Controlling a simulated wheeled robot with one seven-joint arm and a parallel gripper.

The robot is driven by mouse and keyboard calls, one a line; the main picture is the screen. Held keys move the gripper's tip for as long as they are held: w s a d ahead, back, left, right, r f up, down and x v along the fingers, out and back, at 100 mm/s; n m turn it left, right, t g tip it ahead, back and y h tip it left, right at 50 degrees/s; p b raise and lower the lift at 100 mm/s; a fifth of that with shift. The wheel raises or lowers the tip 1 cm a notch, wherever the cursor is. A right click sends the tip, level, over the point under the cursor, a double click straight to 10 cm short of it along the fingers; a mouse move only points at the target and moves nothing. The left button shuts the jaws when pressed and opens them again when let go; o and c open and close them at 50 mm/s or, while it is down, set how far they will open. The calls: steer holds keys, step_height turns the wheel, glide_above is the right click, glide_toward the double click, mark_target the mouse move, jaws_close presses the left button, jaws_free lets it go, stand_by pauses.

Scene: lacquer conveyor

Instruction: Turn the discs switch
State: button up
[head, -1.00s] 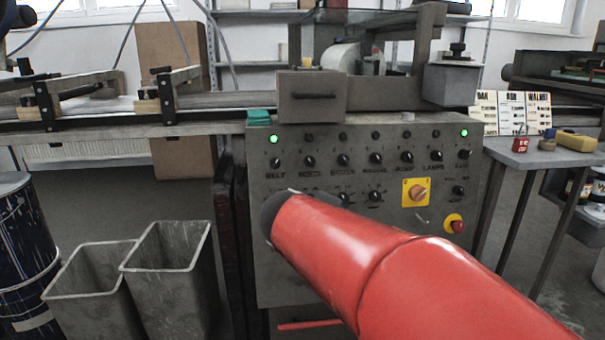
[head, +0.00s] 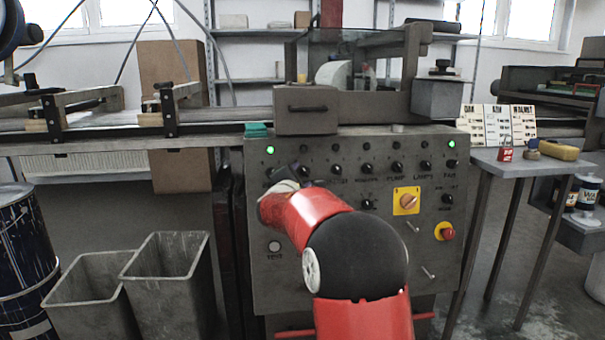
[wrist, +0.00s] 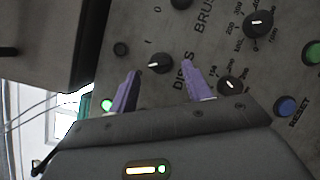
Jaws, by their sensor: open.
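The discs switch (wrist: 160,63) is a round black knob with a white pointer mark, beside the printed label "DISCS" in the wrist view. Its pointer points toward the left of that picture. My gripper (wrist: 160,72) is open, its two purple fingers on either side of the knob and apart from each other. I cannot tell whether a finger touches it. In the head view my gripper (head: 287,177) is up against the upper left of the grey control panel (head: 350,275), and covers the left switches. The discs switch does not show clearly there.
Other black knobs, such as the pump switch (head: 396,167), run along the row to the right. A yellow-plated rotary switch (head: 407,200) and a red emergency button (head: 446,232) sit lower right. In the wrist view a blue reset button (wrist: 286,107) is close to my gripper.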

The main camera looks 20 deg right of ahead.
mark_target(305, 172)
steer(key=shift+x, duration=1.3)
steer(key=c, duration=0.9)
steer(key=shift+c, duration=0.2)
